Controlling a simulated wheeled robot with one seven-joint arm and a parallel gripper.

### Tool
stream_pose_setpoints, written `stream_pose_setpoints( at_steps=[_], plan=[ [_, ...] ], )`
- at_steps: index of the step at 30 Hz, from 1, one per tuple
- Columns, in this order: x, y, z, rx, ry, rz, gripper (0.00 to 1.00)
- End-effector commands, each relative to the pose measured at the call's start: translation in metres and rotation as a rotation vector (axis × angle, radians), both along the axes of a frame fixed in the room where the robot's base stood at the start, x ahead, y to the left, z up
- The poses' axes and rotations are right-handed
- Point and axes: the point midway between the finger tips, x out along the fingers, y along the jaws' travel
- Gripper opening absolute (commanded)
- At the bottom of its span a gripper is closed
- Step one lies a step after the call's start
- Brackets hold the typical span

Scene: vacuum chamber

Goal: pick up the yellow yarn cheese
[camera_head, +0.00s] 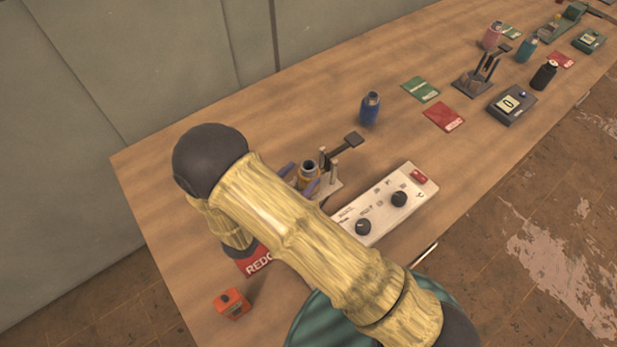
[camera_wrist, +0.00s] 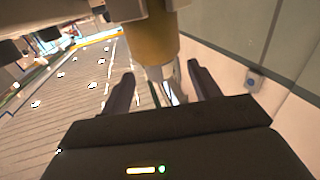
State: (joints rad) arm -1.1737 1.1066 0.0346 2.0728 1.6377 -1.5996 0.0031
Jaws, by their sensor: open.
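The yellow yarn cheese (camera_head: 309,173), a small yellow cylinder with a dark, narrower top, is upright at a small stand with a black lever (camera_head: 341,146). My arm covers part of it. In the wrist view, a large yellow-brown cylinder (camera_wrist: 152,45), apparently the same piece, shows at the top centre. My gripper (camera_head: 299,179) is at the yarn cheese, with purple-grey fingers on either side of it. In the wrist view my gripper (camera_wrist: 163,82) is open, with its two dark fingers apart. I cannot tell whether either finger touches the cylinder.
A white control panel with black knobs (camera_head: 378,213) lies right of the stand. A blue bottle (camera_head: 370,108) stands behind. A red card (camera_head: 258,261) and orange box (camera_head: 231,304) are at the near left. More bottles, cards and devices fill the far right.

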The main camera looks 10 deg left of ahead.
Motion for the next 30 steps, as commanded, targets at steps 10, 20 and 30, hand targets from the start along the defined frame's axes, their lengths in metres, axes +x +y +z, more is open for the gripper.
stream_pose_setpoints(
  at_steps=[10,20,30],
  plan=[
    [0.035,-0.017,-0.002,0.0,0.001,0.001,0.62],
    [0.035,-0.017,-0.003,0.001,0.0,0.002,0.62],
    [0.035,-0.017,-0.003,0.001,0.0,0.002,0.28]
  ],
)
